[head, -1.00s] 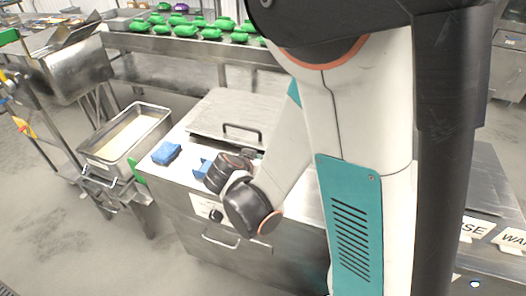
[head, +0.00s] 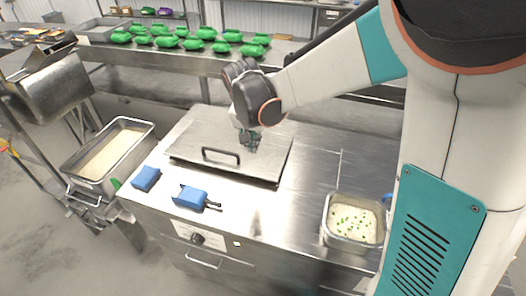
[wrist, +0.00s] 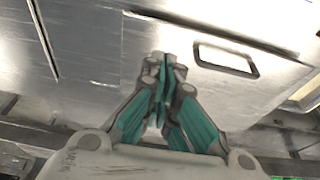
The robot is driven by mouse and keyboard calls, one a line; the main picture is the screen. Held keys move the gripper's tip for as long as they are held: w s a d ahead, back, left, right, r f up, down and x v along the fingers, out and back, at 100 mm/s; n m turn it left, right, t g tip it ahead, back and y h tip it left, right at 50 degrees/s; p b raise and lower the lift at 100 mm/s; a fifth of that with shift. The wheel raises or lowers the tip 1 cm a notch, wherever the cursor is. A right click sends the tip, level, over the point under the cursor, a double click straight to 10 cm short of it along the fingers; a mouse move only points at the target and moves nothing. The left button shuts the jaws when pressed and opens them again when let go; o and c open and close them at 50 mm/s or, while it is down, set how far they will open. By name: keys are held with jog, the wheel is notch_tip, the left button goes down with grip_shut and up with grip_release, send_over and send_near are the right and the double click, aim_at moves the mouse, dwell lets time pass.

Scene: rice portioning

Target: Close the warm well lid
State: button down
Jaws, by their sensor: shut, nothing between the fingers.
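The warm well lid (head: 193,143) is a flat steel panel with a black-edged bar handle (head: 221,156) near its front edge. It lies flat or nearly flat over the steel counter, with a dark line along its front edge. My gripper (head: 250,140) is above the right part of the lid, right of and behind the handle. In the wrist view my gripper (wrist: 165,68) has its fingertips together, with nothing between them. The handle (wrist: 226,60) is to their right there, apart from them. I cannot tell whether the fingertips touch the lid.
Two blue items (head: 146,178) (head: 189,197) lie on the counter left of and before the lid. A container of rice with green bits (head: 352,244) stands at the right. A deep pan (head: 148,140) is at the left. Green bundles (head: 166,42) line the back shelf.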

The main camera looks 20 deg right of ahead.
jog(key=b, duration=0.4)
send_over(256, 175)
jog(key=x, duration=0.4)
jog(key=s+x, duration=0.1)
jog(key=x, duration=0.2)
jog(key=s+a+x, duration=0.1)
jog(key=x, duration=0.3)
jog(key=shift+w+f, duration=0.1)
jog(key=shift+f, duration=0.45)
jog(key=shift+a+f, duration=0.1)
jog(key=shift+f, duration=0.5)
jog(key=shift+s+a+f+b, duration=0.1)
jog(key=shift+s+f+b, duration=0.1)
jog(key=shift+f+b, duration=0.55)
jog(key=shift+s+a+f+b, duration=0.15)
jog(key=shift+f+b, duration=0.25)
jog(key=shift+f, duration=0.5)
jog(key=shift+d+r, duration=0.1)
jog(key=shift+r, duration=0.1)
